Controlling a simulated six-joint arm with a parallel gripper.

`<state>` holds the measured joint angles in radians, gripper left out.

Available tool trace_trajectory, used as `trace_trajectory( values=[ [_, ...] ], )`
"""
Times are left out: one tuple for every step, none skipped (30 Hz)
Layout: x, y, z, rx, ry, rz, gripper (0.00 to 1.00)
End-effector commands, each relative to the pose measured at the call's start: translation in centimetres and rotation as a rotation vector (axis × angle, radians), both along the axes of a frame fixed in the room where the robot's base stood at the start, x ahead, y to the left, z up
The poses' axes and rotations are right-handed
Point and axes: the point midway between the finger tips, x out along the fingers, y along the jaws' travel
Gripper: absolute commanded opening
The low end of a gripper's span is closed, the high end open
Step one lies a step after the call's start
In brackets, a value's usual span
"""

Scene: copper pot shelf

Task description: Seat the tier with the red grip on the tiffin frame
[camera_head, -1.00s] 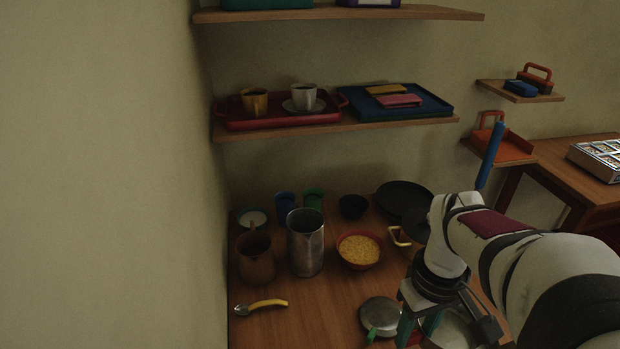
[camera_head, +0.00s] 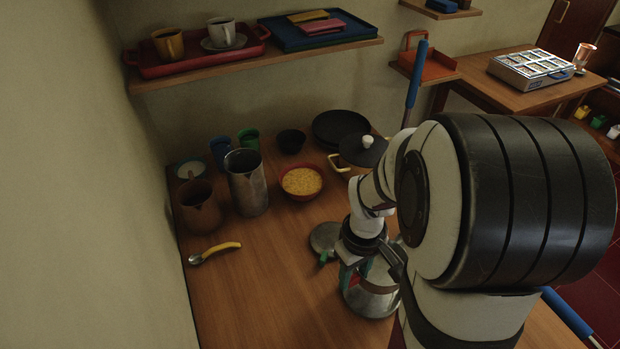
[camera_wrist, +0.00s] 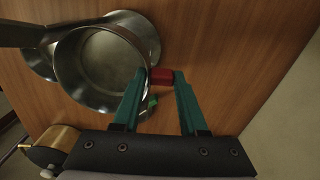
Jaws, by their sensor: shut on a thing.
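In the wrist view my gripper (camera_wrist: 160,74) has its two green fingers closed on a small red grip (camera_wrist: 162,80). The grip sits at the rim of a round, open, empty steel tier (camera_wrist: 100,66). A grey bar (camera_wrist: 30,36) crosses the tier's upper left; I cannot tell if it belongs to the tiffin frame. Another steel rim (camera_wrist: 145,32) shows behind the tier, and a small green grip (camera_wrist: 152,101) below. In the head view my gripper (camera_head: 358,276) is over steelware (camera_head: 370,302) on the table; my arm hides much of it. I cannot tell whether the tier is seated.
A flat steel piece with a green grip (camera_head: 325,240) lies beside my gripper. A bowl of yellow food (camera_head: 302,182), a steel jug (camera_head: 246,184), a brown pot (camera_head: 199,208) and a yellow-handled spoon (camera_head: 215,251) stand or lie left. The table front left is clear.

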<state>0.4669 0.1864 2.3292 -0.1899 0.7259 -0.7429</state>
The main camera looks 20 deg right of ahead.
Motion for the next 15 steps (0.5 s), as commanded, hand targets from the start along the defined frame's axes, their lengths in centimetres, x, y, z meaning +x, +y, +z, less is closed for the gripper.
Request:
trace_trajectory(
  values=[
    [-0.1, 0.0, -0.6, 0.002, 0.002, 0.001, 0.00],
    [-0.1, 0.0, -0.9, 0.002, 0.002, 0.001, 0.00],
    [-0.1, 0.1, -1.4, 0.003, 0.003, 0.000, 0.00],
    [-0.1, 0.0, -1.7, 0.002, 0.002, 0.000, 0.00],
    [-0.1, 0.0, -2.1, 0.002, 0.003, 0.000, 0.00],
    [-0.1, 0.0, -2.5, 0.002, 0.003, 0.000, 0.00],
    [-0.1, 0.0, -2.8, 0.002, 0.003, 0.000, 0.00],
    [-0.1, 0.0, -3.2, 0.001, 0.002, 0.001, 0.00],
    [-0.1, 0.0, -3.6, 0.002, 0.002, 0.000, 0.00],
    [-0.1, 0.0, -3.9, 0.002, 0.002, 0.000, 0.00],
    [-0.1, 0.0, -4.3, 0.002, 0.003, 0.000, 0.00],
    [0.0, 0.0, -4.7, 0.002, 0.002, 0.000, 0.00],
    [-0.1, 0.0, -5.1, 0.002, 0.003, 0.000, 0.00],
    [-0.1, 0.0, -5.4, 0.002, 0.003, 0.000, 0.00],
    [-0.1, 0.0, -5.8, 0.002, 0.002, 0.001, 0.00]
  ],
)
